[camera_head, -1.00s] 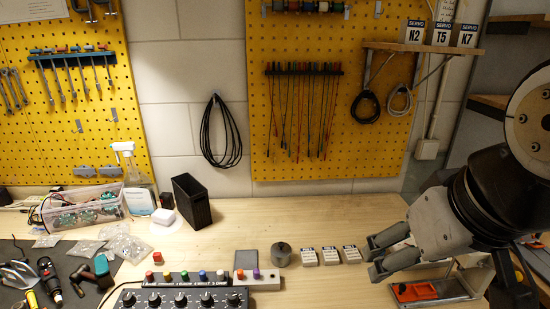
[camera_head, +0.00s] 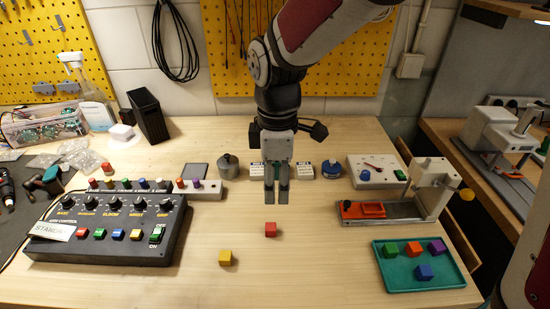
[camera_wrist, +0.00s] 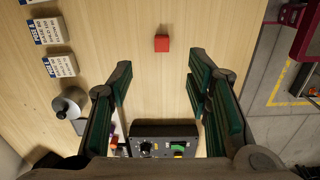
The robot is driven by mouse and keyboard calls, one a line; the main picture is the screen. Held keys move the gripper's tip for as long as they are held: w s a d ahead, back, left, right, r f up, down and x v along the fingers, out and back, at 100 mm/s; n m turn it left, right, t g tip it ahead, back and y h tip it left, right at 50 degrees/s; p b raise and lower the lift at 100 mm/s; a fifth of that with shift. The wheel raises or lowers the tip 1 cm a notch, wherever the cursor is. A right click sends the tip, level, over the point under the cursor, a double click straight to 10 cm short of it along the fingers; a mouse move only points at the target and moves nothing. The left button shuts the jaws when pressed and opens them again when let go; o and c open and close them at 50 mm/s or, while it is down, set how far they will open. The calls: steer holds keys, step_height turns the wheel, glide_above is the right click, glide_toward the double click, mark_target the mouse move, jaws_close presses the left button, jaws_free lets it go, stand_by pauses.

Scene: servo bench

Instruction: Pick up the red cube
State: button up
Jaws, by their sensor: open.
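The red cube (camera_head: 270,230) lies on the bare wooden bench top (camera_head: 310,260), a little in front of my gripper in the head view. My gripper (camera_head: 276,198) points down above the bench, apart from the cube. In the wrist view the red cube (camera_wrist: 161,43) shows beyond the fingertips, and my gripper (camera_wrist: 160,75) is open with nothing between its fingers.
A yellow cube (camera_head: 225,257) lies front left of the red one. A black control box (camera_head: 100,245) stands left. A teal tray (camera_head: 400,282) with several coloured cubes, one of them red-orange (camera_head: 414,249), is at right. Small white boxes (camera_head: 303,171) stand behind my gripper.

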mark_target(275, 226)
step_height(275, 226, down, 14)
steer(key=shift+s+a+r, duration=0.1)
steer(key=shift+s, duration=0.05)
steer(key=c, duration=0.8)
